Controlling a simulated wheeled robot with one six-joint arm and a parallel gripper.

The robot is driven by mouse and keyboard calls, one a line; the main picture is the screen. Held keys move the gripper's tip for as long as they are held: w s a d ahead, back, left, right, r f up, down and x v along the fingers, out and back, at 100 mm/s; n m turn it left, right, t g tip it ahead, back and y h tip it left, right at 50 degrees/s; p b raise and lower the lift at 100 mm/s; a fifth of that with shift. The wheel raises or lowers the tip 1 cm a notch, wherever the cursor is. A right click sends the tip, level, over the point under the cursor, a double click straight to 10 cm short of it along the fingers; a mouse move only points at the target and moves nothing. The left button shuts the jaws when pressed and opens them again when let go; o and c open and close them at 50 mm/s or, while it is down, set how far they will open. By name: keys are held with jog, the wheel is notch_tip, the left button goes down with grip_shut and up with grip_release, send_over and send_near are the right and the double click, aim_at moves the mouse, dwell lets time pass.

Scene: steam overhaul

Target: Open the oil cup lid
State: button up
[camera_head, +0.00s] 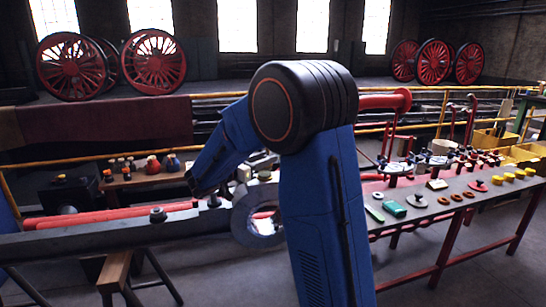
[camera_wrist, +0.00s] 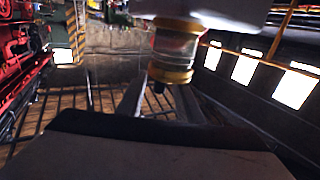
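In the wrist view, a clear glass cup with brass bands (camera_wrist: 173,50), apparently the oil cup, is close beyond my fingertips, with a small dark stem at its near end. My gripper (camera_wrist: 160,100) has two pale fingers standing apart, one on each side of that stem; I cannot tell whether they touch it. No lid stands out clearly. In the head view, my blue arm bends down to the left and my gripper (camera_head: 203,198) is low over the long grey rod (camera_head: 80,238). The cup there is too small or hidden to make out.
A small round fitting (camera_head: 157,214) stands on the rod, left of my gripper. A grey ring-shaped rod end (camera_head: 256,240) is partly behind my arm. A bench (camera_head: 420,222) with many small parts is at the right, and a low table (camera_head: 145,178) with jars is behind.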

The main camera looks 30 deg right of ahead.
jog(key=shift+w+d, duration=0.2)
jog(key=shift+d, duration=0.8)
jog(key=shift+w+d, duration=0.15)
jog(key=shift+d, duration=0.85)
grip_shut()
